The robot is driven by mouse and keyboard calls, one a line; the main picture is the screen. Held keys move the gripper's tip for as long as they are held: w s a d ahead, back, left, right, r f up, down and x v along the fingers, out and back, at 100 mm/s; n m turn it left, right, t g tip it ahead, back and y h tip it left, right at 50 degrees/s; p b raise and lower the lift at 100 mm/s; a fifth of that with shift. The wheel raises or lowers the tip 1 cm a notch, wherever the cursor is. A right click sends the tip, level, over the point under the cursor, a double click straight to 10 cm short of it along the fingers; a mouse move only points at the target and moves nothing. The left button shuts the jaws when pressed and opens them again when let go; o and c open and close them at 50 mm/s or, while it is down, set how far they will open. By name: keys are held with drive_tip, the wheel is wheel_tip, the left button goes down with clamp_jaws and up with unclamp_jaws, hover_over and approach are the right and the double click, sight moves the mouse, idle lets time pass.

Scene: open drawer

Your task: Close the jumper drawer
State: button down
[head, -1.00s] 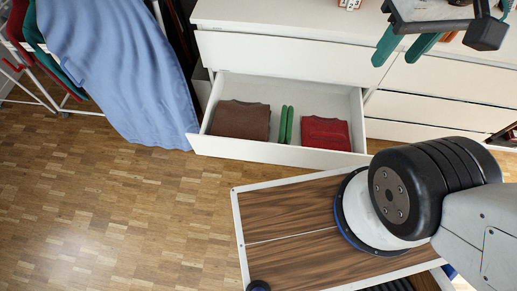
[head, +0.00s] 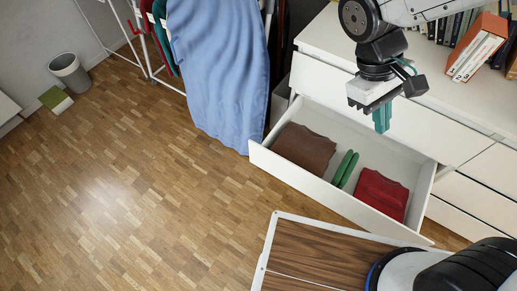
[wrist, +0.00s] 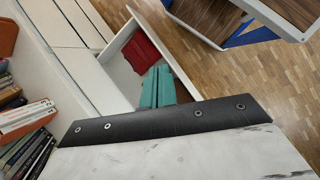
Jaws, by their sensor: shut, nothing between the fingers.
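The jumper drawer (head: 330,194) stands pulled out of the white dresser in the head view. It holds a brown folded jumper (head: 304,148), a green folded item (head: 345,168) and a red folded jumper (head: 381,193). My gripper (head: 382,119) has teal fingers, shut and empty, above the drawer's back right part and apart from it. In the wrist view, the teal fingers (wrist: 159,86) point down toward the open drawer, with the red jumper (wrist: 141,51) beyond them.
A blue cloth (head: 215,70) hangs close to the drawer's left side. My wood-topped base is near its front right corner. Books (head: 478,50) stand on the dresser top (head: 330,30). The parquet floor (head: 170,170) is open at front left.

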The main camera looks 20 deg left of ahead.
drive_tip(key=a+f+n+t, duration=0.3)
drive_tip(key=a+f+n, duration=0.5)
drive_tip(key=f, duration=0.5)
drive_tip(key=w+a+f+n+t, duration=0.1)
drive_tip(key=a+f+n+t, duration=0.4)
drive_tip(key=a+f, duration=0.7)
drive_tip(key=a+f+n+t, duration=0.2)
drive_tip(key=a+f+n, duration=0.55)
drive_tip(key=f, duration=0.75)
drive_tip(key=n+t+y, duration=0.1)
drive_tip(key=n+y, duration=0.1)
drive_tip(key=n, duration=0.1)
approach(257, 147)
wheel_tip(257, 147, down, 4)
drive_tip(key=w, duration=0.2)
drive_tip(key=w+d, duration=0.1)
drive_tip(key=shift+w+f, duration=0.2)
drive_tip(key=shift+f, duration=0.05)
drive_tip(key=shift+w, duration=0.4)
drive_tip(key=shift+w+d, duration=0.1)
